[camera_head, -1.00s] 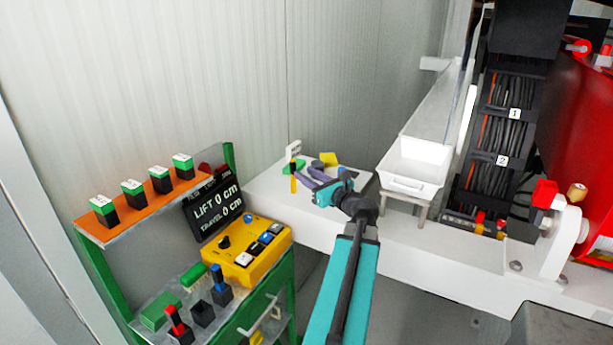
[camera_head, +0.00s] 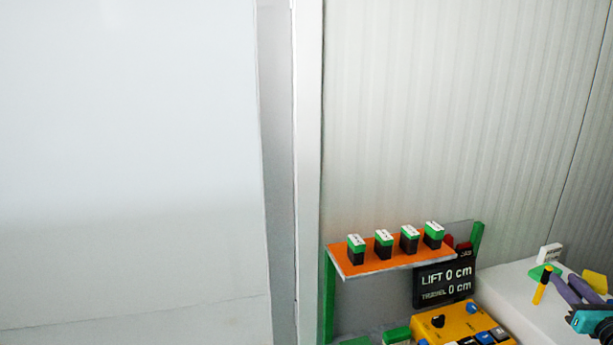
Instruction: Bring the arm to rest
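My arm shows only at the lower right edge of the head view, where a teal and black part of it (camera_head: 592,322) is cut off by the frame. It is over or beside the white bench (camera_head: 525,300), near the purple-handled tool (camera_head: 572,290). My gripper's fingertips cannot be made out, so whether it is open or shut cannot be told. Nothing held can be seen.
A green cart carries an orange shelf (camera_head: 378,262) with several green-and-black blocks. A black display (camera_head: 445,282) reads LIFT 0 cm, TRAVEL 0 cm. A yellow control box (camera_head: 455,325) stands below it. A yellow-black marker (camera_head: 541,285) stands on the bench. A pale wall fills the left.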

